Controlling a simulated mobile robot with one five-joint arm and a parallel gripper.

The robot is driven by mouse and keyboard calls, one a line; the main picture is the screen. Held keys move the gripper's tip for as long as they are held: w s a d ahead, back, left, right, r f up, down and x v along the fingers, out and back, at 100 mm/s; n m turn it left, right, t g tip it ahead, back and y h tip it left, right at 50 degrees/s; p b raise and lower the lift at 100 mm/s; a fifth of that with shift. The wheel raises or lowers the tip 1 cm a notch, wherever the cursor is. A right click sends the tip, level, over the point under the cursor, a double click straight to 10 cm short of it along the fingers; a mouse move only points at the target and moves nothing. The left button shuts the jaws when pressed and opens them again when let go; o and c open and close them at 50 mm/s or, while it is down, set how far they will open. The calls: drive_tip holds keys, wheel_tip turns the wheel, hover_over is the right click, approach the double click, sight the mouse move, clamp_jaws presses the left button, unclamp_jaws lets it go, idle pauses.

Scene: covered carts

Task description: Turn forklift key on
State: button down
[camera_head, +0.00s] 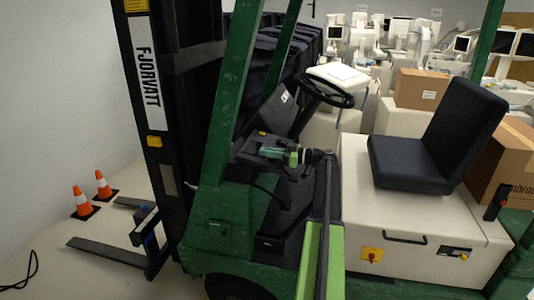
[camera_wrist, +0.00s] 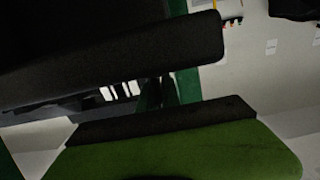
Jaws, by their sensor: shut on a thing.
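The green and white forklift (camera_head: 218,225) fills the head view, with its black dash console (camera_head: 252,150) left of the steering wheel (camera_head: 324,90). My green and black gripper (camera_head: 266,153) reaches left over the console and is shut at its surface. The forklift key cannot be made out; my fingers cover the spot where they close. In the wrist view a green finger with a black pad (camera_wrist: 165,122) lies across the bottom, and a dark bar crosses above it. The view between them is too dark to show the key.
The black seat (camera_head: 440,140) is at the right on the white body. The dark mast (camera_head: 160,130) stands at the left, with forks (camera_head: 110,252) low in front. Two orange cones (camera_head: 81,202) stand beyond the forks. Boxes (camera_head: 420,89) and covered carts crowd the back.

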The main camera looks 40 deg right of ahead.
drive_tip(key=shift+m+t+h, duration=0.3)
drive_tip(key=shift+h, duration=0.1)
drive_tip(key=m+t+h, duration=0.1)
drive_tip(key=m+h, duration=0.1)
drive_tip(key=shift+d+h, duration=0.1)
drive_tip(key=shift+h, duration=0.2)
drive_tip(key=m+h, duration=0.3)
drive_tip(key=d+m+h, duration=0.1)
drive_tip(key=h, duration=0.1)
drive_tip(key=shift+w+t+p, duration=0.15)
drive_tip(key=shift+t+p, duration=0.2)
drive_tip(key=shift+t, duration=0.05)
drive_tip(key=m+h, duration=0.2)
drive_tip(key=h, duration=0.1)
drive_tip(key=m+h, duration=0.2)
drive_tip(key=shift+d+g+p, duration=0.4)
drive_tip(key=shift+d+f+m+g+h+p, duration=0.2)
drive_tip(key=shift+m+g+h, duration=0.25)
drive_tip(key=shift+m+h, duration=0.4)
drive_tip(key=shift+d+r+m+g+h+p, duration=0.1)
drive_tip(key=shift+d+m+g+h, duration=0.3)
drive_tip(key=shift+m+h, duration=0.45)
drive_tip(key=c, duration=1.6)
unclamp_jaws()
drive_tip(key=shift+o, duration=0.2)
